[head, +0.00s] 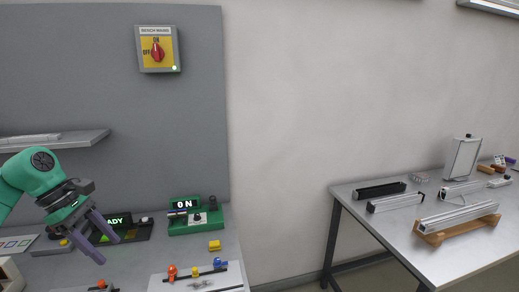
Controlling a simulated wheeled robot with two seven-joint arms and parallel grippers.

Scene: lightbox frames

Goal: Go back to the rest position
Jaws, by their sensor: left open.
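My left gripper (100,239) hangs over the left bench, its two purple fingers apart with nothing between them. Its green arm comes in from the left edge. The fingers are in front of a black device with a green display (122,224) that is partly hidden and reads "ADY". My right gripper is out of view.
A green box (196,217) reading "ON" stands on the left bench, with a yellow piece (215,245) and a panel with coloured knobs (200,279) in front. A bench mains switch (157,50) is on the grey board. A second table (464,255) holds metal profiles at right.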

